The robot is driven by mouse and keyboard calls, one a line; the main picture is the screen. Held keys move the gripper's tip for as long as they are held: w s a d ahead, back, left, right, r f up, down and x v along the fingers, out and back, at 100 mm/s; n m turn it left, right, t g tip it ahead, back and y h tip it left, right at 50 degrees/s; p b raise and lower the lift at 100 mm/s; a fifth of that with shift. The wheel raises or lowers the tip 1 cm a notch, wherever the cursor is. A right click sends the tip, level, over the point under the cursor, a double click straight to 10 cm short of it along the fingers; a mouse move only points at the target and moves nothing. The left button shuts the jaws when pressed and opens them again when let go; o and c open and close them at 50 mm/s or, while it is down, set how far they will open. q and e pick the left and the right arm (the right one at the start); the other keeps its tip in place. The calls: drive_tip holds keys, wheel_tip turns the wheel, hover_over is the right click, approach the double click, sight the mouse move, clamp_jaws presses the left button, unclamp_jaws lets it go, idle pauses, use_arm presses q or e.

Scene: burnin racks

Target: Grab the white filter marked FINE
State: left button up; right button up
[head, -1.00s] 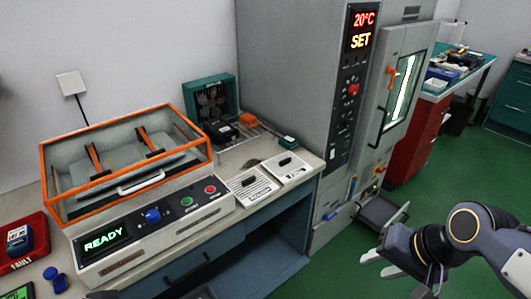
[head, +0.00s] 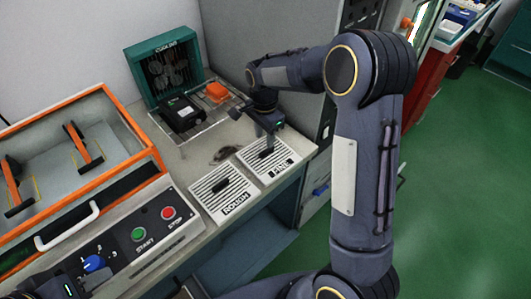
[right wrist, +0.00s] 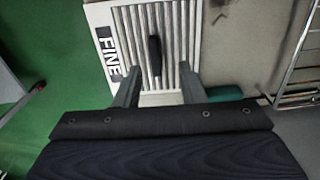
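The white filter marked FINE (head: 283,168) lies flat on the bench near its front right corner. It has a slotted top and a dark handle. My right gripper (head: 268,145) points down over it. In the right wrist view, the filter (right wrist: 177,40) and its dark handle (right wrist: 154,55) lie ahead of my right gripper (right wrist: 159,82). The two fingers are apart, with the handle lined up between them and slightly beyond the tips. I cannot tell whether they touch the filter. My left gripper is at most a dark fragment at the bottom edge of the head view; its fingers are unclear.
A similar white filter marked ROUGH (head: 221,193) lies just left of it. A wire rack (head: 205,128) with a black box (head: 181,115) and an orange block (head: 217,92) is behind. The orange-framed chamber (head: 140,128) stands left. A tall grey cabinet (head: 310,22) stands behind my right arm.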

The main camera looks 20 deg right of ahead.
sight(267, 149)
drive_tip(key=f, duration=0.5)
drive_tip(key=shift+s+d, duration=0.25)
clamp_jaws()
